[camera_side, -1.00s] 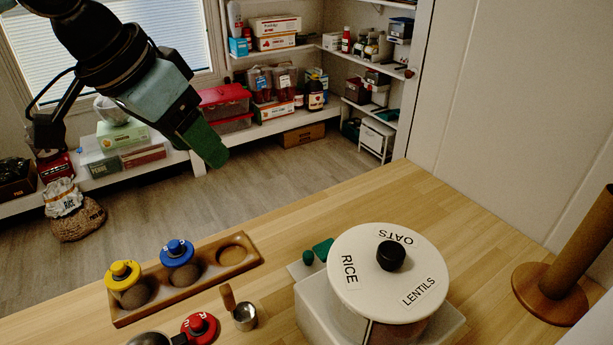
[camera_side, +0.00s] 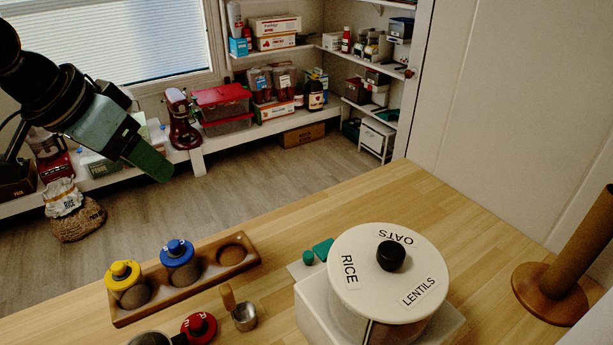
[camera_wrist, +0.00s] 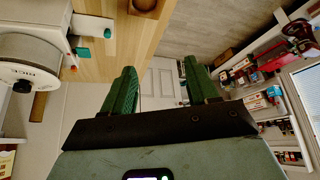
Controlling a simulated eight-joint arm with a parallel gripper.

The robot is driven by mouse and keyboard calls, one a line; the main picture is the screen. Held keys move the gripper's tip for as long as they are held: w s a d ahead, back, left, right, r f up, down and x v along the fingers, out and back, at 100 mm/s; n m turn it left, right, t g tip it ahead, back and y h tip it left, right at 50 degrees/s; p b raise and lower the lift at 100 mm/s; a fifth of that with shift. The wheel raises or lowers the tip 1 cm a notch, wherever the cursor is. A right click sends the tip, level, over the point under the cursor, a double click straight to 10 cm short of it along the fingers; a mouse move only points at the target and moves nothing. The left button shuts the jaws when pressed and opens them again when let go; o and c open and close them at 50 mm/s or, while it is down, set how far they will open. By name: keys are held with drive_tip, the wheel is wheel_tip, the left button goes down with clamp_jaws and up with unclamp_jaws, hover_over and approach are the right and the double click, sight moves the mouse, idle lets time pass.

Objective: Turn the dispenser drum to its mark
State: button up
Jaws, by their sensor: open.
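The dispenser drum (camera_side: 380,303) stands at the front right of the wooden counter in the side view. Its white round top carries the words RICE, OATS and LENTILS around a black knob (camera_side: 391,256). RICE faces left, towards a teal piece (camera_side: 322,249) and a small green knob (camera_side: 308,257) on the pale base. The drum (camera_wrist: 22,45) is at the left edge of the wrist view. My gripper (camera_side: 157,163) is high at the left, well away from the drum. In the wrist view its green fingers (camera_wrist: 158,80) are apart with nothing between them.
A wooden tray (camera_side: 207,275) holds a yellow-lidded and a blue-lidded jar; its right recess is empty. A red-lidded jar (camera_side: 199,327) and a small metal scoop (camera_side: 244,317) are near the front. A brown upright roll (camera_side: 580,245) stands at right. The counter's back is clear.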

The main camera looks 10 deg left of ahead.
drive_tip(key=s+d+f+m+g+h, duration=0.1)
drive_tip(key=d+f+m+g+h, duration=0.15)
drive_tip(key=d+m+h, duration=0.55)
drive_tip(key=m+g+h, duration=0.2)
drive_tip(key=m+h, duration=0.1)
drive_tip(key=m, duration=0.2)
approach(383, 248)
drive_tip(key=x, duration=0.8)
drive_tip(key=shift+d+f, duration=0.2)
drive_tip(key=shift+d, duration=0.15)
clamp_jaws()
